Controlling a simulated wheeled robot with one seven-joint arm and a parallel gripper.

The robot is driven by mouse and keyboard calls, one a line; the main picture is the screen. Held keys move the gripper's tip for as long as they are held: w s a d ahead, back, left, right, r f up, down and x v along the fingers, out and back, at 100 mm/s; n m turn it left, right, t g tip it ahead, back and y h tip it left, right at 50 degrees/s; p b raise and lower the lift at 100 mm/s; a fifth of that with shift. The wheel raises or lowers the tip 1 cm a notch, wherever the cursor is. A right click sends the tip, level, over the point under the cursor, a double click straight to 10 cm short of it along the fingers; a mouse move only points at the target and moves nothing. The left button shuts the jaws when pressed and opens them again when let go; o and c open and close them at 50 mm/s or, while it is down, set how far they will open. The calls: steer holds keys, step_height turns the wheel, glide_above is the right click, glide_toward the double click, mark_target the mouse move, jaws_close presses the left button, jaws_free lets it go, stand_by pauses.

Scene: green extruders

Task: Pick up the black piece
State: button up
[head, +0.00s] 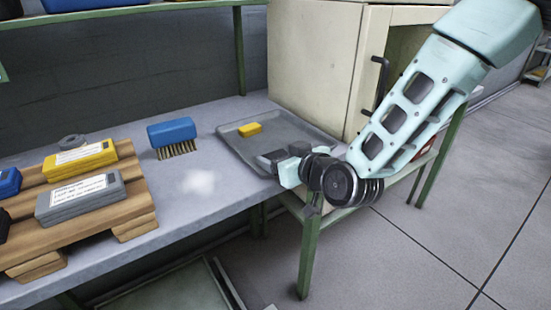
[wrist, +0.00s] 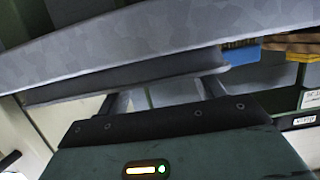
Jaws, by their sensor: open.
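A black object (head: 3,225) shows only in part at the left edge of the head view, by the wooden pallet (head: 138,196). I cannot tell if it is the black piece. My gripper (head: 271,161) is at the front right corner of the grey tray (head: 228,134), far to the right of that object. In the wrist view my gripper (wrist: 165,95) has its two fingers apart, with a long dark edge across their tips. I see nothing clearly held. Whether a dark piece lies by the fingers is unclear.
A yellow block (head: 250,129) lies in the tray. A blue brush (head: 172,137) stands left of it. Yellow (head: 80,160) and grey (head: 80,198) labelled boxes sit on the pallet. A cream cabinet (head: 315,65) stands behind.

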steer(key=shift+w+a+f, duration=0.1)
steer(key=shift+w+a, duration=0.05)
steer(key=shift+w, duration=0.05)
steer(key=c, duration=0.7)
steer(key=shift+c, duration=0.2)
